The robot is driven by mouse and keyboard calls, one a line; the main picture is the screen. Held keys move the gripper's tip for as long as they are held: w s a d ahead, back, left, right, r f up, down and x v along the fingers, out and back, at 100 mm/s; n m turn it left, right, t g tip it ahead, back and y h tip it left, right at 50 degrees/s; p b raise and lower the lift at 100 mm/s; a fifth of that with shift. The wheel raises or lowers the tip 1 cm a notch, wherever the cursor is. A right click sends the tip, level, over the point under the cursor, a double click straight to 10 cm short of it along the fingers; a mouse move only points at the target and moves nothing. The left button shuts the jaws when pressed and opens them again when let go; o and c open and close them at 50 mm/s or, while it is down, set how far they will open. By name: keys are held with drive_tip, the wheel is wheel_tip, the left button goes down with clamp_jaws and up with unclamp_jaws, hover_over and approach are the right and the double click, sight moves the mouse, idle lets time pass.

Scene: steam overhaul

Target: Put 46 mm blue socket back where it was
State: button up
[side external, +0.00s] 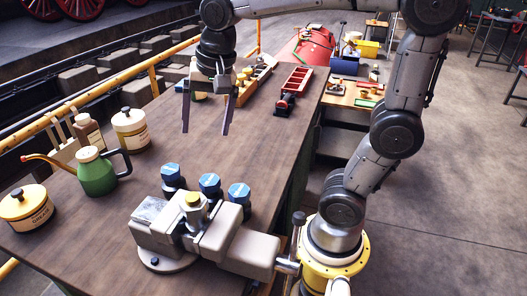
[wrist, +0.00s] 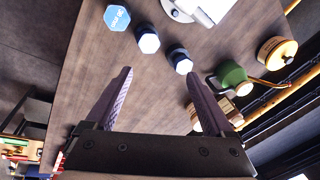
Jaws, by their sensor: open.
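Three blue sockets stand in a row on the wooden bench behind the vise: a left one (side external: 172,178), a middle one (side external: 210,187) and a right one (side external: 239,197). In the wrist view they run in a slanted row (wrist: 117,18), (wrist: 147,40), (wrist: 179,60). The first of these carries lettering too small to read surely, so I cannot tell which socket is 46 mm. My gripper (side external: 205,131) is open and empty, pointing down above the bench, apart from the sockets and on their far side from the vise. Its spread fingers also show in the wrist view (wrist: 161,76).
A grey vise (side external: 190,225) stands in front of the sockets. A green oil can (side external: 96,172) and several tins, one cream (side external: 130,130), are at left. A wooden rack (side external: 255,80) and a red tray (side external: 295,85) lie at the back. Mid-bench is clear.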

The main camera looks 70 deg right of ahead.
drive_tip(key=s+f+n+t, duration=0.2)
drive_tip(key=s+f+n, duration=0.2)
drive_tip(key=s+n, duration=0.8)
drive_tip(key=shift+s+a+f+t, duration=0.2)
drive_tip(key=shift+s+a+t, duration=0.1)
drive_tip(key=shift+s+t, duration=0.1)
idle(0.4)
